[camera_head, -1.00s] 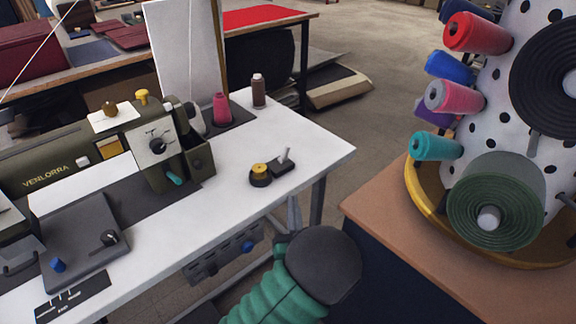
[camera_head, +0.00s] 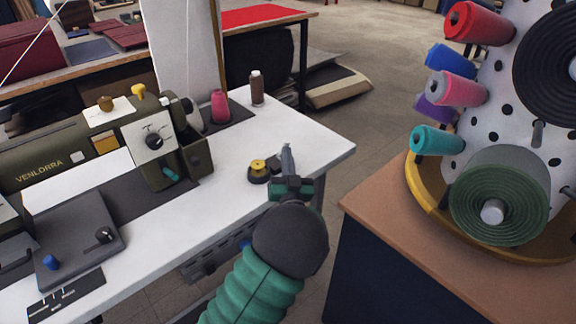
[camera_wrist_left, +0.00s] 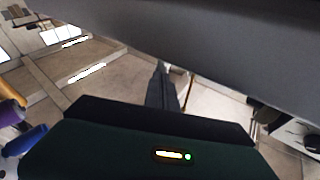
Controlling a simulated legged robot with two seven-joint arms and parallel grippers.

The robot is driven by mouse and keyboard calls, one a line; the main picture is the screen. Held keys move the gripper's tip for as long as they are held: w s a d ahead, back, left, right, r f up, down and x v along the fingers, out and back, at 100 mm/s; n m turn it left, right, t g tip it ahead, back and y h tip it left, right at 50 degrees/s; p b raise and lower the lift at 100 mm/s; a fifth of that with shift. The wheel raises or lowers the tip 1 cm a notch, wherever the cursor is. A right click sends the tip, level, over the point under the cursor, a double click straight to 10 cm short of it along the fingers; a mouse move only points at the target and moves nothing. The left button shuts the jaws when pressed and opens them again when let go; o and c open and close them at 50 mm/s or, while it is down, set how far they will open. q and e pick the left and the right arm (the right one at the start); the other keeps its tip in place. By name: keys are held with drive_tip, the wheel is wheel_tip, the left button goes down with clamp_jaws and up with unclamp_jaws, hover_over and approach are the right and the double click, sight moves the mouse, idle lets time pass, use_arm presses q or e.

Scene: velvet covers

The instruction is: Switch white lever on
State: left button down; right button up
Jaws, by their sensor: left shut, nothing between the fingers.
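My left gripper (camera_head: 286,157) is shut and empty at the right part of the white sewing table (camera_head: 235,210). In the head view its thin grey fingers overlap the place of the small black base with the pale lever. They hide the lever and most of its base, so I cannot tell its position or whether the fingers touch it. A yellow knob (camera_head: 258,166) on a round black base stands just left of the fingers.
The olive sewing machine (camera_head: 100,150) stands left on the table. A pink spool (camera_head: 220,106) and a brown spool (camera_head: 257,88) stand at the back. At right, a brown cabinet (camera_head: 400,240) carries a dotted stand (camera_head: 500,105) with coloured rolls. Open floor lies between.

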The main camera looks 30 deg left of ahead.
use_arm(q)
drive_tip(key=shift+r, duration=0.1)
drive_tip(key=shift+a+r+n+g+p, duration=0.15)
drive_tip(key=shift+r+n+g+p, duration=0.25)
drive_tip(key=shift+p, duration=0.55)
drive_tip(key=n+g+p, duration=0.1)
drive_tip(key=p, duration=0.1)
drive_tip(key=a+r+n+g+h+p, duration=0.1)
drive_tip(key=p, duration=0.2)
drive_tip(key=w+a+g+h+p, duration=0.1)
drive_tip(key=p, duration=0.2)
drive_tip(key=shift+r+n+g, duration=0.3)
drive_tip(key=shift+r+n, duration=0.1)
drive_tip(key=shift+a+g+h+p, duration=0.3)
drive_tip(key=shift+h+p, duration=0.1)
drive_tip(key=shift+p, duration=0.1)
drive_tip(key=shift+d+f, duration=0.1)
drive_tip(key=shift+f, duration=0.3)
